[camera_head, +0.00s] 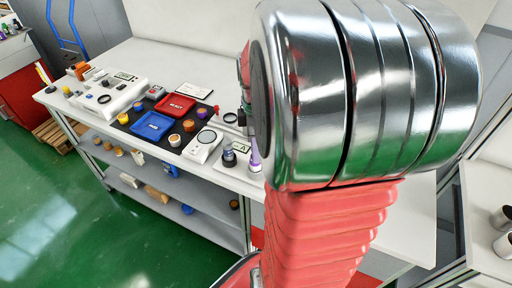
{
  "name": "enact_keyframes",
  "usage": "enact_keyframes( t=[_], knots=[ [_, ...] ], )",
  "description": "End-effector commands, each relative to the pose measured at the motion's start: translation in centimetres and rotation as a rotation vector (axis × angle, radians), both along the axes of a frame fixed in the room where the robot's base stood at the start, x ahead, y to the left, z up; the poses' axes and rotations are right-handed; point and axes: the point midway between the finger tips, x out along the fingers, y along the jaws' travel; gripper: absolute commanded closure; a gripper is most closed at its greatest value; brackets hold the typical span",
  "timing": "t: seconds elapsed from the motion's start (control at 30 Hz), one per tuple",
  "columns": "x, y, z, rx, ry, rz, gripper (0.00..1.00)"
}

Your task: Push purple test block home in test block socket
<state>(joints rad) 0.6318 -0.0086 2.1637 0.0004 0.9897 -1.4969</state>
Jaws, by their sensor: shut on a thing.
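A narrow strip of my gripper (247,122) shows at the left edge of my large silver arm joint, over the front of the white bench. It is shut on the purple test block (254,151), a slim upright purple piece just below it. My arm hides the block's right side. I cannot make out the test block socket clearly, nor whether the block is seated in it or how deep. The fingertips are too small and covered to see in detail.
Further left are a white box with a ring (202,147), a blue tray (152,126) and a red tray (176,104). The bench's back strip is clear.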

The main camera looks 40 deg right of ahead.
Motion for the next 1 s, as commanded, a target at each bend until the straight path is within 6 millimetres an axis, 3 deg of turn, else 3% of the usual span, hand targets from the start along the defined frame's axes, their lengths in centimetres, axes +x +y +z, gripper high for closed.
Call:
enact_keyframes(
  t=[1.0],
  knots=[
    [0.0,0.0,-1.8,0.000,0.000,-0.001,1.00]
  ],
)
